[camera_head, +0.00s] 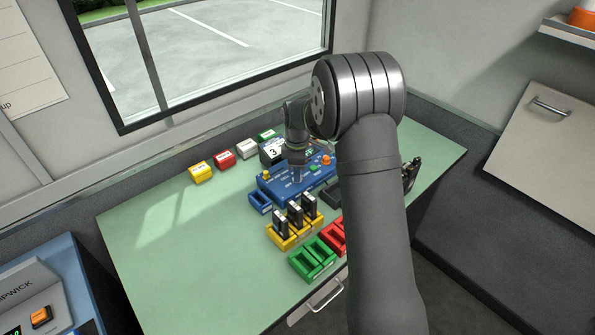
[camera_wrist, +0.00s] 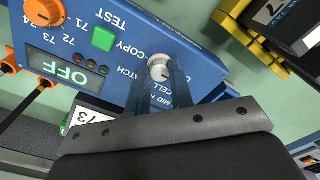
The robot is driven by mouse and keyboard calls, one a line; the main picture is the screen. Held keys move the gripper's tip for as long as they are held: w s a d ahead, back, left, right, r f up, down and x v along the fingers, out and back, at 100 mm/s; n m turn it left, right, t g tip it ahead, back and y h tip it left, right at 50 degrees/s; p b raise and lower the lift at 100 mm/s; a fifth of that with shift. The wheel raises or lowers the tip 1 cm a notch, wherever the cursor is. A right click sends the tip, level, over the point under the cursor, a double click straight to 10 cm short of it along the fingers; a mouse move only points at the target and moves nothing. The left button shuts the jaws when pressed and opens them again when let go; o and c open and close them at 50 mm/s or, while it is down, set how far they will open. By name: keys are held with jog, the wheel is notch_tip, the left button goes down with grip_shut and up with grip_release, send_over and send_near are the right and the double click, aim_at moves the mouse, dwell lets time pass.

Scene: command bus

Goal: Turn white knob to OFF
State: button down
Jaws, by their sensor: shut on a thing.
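The white knob (camera_wrist: 160,68) sits on the blue control box (camera_wrist: 205,68) in the wrist view. My gripper (camera_wrist: 162,82) reaches down to it, with one finger on either side, shut on the knob. The printing beside the knob is upside down and partly covered by the fingers; "CELL" and "MID" are partly legible. I cannot tell clearly where the knob points. A small display (camera_wrist: 68,70) on the box reads OFF. In the head view the blue box (camera_head: 325,178) stands on the green table and my gripper (camera_head: 297,180) is over its left part, hiding the knob.
The box also has an orange knob (camera_wrist: 45,12) and a green button (camera_wrist: 104,38). Yellow holders with black modules (camera_head: 282,238) and green holders (camera_head: 312,262) stand in front. Yellow (camera_head: 201,173) and red (camera_head: 224,160) blocks stand behind. The table's left side (camera_head: 165,255) is clear.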

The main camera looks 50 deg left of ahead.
jog(key=shift+a+r, duration=0.1)
jog(key=c, duration=1.3)
grip_release()
notch_tip(320, 180, up, 17)
jog(key=shift+r, duration=0.15)
notch_tip(320, 180, down, 18)
jog(key=shift+r, duration=0.2)
jog(key=shift+r, duration=0.1)
